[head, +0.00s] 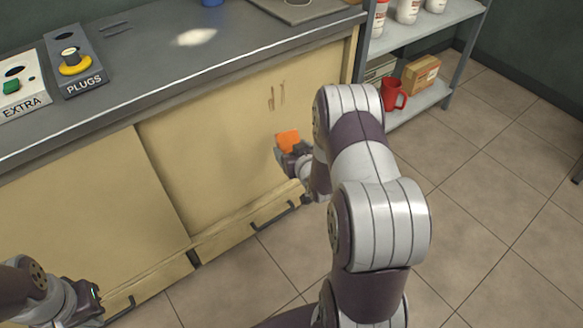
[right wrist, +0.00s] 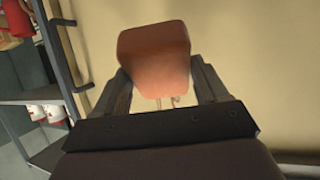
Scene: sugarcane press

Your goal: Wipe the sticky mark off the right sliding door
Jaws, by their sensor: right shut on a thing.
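The right sliding door (head: 215,150) is a tan panel under the counter. Brown streaks, the sticky mark (head: 276,97), show on its upper right part. My right gripper (head: 291,150) is shut on an orange sponge (head: 288,140), below the streaks in the head view. In the right wrist view the sponge (right wrist: 155,55) sits between the two fingers, in front of the tan door (right wrist: 240,50). Whether the sponge touches the door is unclear. My left gripper (head: 88,300) is low at the left, near the cabinet's bottom; its fingers are not clear.
The grey countertop (head: 180,60) holds a PLUGS box (head: 75,65) and an EXTRA box (head: 18,90). A metal shelf (head: 425,103) with a red mug (head: 392,95), a carton (head: 421,73) and bottles stands right of the cabinet. Black handles (head: 273,215) project along the cabinet's bottom.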

